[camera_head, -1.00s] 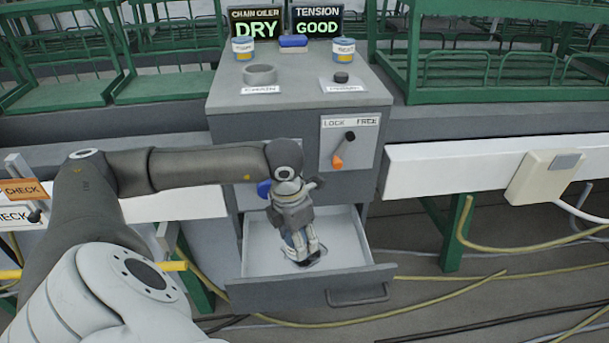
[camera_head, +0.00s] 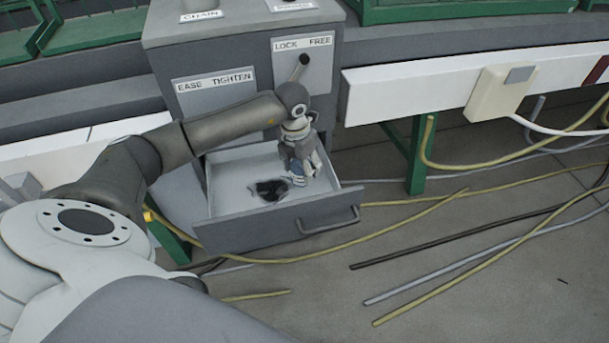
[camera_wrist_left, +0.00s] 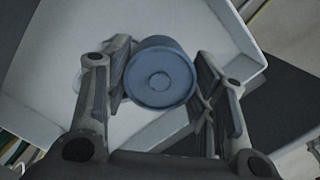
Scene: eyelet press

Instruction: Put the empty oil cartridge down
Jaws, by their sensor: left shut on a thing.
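The oil cartridge (camera_wrist_left: 160,78) is a short blue-grey cylinder with a round end face, seen between the fingers in the left wrist view. My left gripper (camera_head: 299,174) is shut on it and points down into the open drawer (camera_head: 228,198), near its right side. In the head view the fingers mostly hide the cartridge. I cannot tell whether the cartridge touches the drawer floor. My right gripper is not in view.
A dark patch or rag (camera_head: 269,190) lies on the drawer floor left of the gripper. The grey cabinet above carries a LOCK/FREE lever panel (camera_head: 303,66) and an EASE/TIGHTEN panel (camera_head: 214,92). Yellow hoses (camera_head: 420,211) and cables run across the floor.

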